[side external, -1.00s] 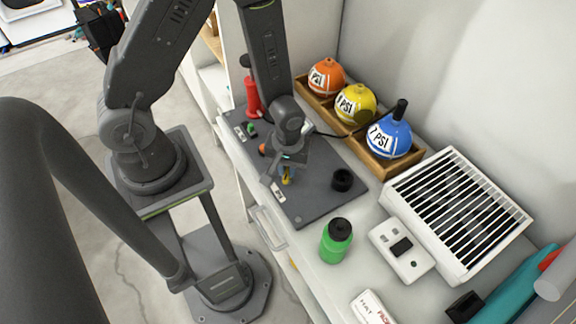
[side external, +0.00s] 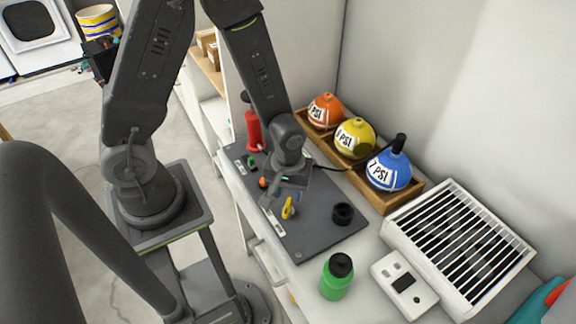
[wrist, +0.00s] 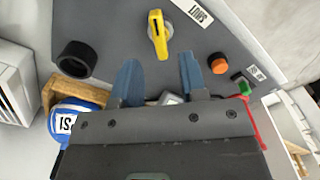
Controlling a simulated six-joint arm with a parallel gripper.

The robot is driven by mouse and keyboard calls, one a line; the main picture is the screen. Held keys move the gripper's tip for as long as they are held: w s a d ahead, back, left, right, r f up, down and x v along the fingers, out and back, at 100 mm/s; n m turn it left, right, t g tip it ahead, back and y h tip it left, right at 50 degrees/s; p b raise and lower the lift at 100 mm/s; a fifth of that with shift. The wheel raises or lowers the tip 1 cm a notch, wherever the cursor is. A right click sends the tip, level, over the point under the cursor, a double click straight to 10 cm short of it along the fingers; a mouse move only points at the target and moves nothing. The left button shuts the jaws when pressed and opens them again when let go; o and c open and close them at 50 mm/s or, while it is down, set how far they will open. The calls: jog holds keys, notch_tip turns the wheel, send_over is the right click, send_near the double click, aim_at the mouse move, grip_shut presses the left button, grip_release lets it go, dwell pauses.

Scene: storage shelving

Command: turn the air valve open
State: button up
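The air valve is a yellow lever handle (wrist: 158,35) on a dark grey panel (wrist: 110,25). In the wrist view it points down the picture towards the gap between my fingers, with an upside-down white SHUT label (wrist: 192,12) to its right. The yellow handle (side external: 288,208) also shows in the side view, just beyond my gripper. My gripper (wrist: 160,80) has two blue fingers, spread apart with nothing between them. The handle lies ahead of the fingertips, apart from them in the wrist view. In the side view my gripper (side external: 285,195) partly hides the panel around the valve.
On the panel are a black ring (side external: 343,213), an orange button (wrist: 218,64) and a green switch (wrist: 243,86). A red cylinder (side external: 253,130) stands behind. Orange, yellow and blue PSI balls sit in a wooden tray (side external: 408,200). A green bottle (side external: 335,283) stands in front.

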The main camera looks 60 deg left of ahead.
notch_tip(320, 180, up, 10)
jog(key=shift+f, duration=0.2)
dwell(0.3)
notch_tip(320, 180, up, 10)
jog(key=m+t, duration=0.3)
jog(key=m, duration=0.1)
send_over(288, 203)
jog(key=s+a, duration=0.1)
jog(key=s, duration=0.1)
jog(key=s+a+r+m+t, duration=0.1)
jog(key=s+r+m+t, duration=0.1)
jog(key=s+r+m, duration=0.3)
notch_tip(288, 203, up, 3)
jog(key=shift+f+t, duration=0.2)
jog(key=shift+t, duration=0.1)
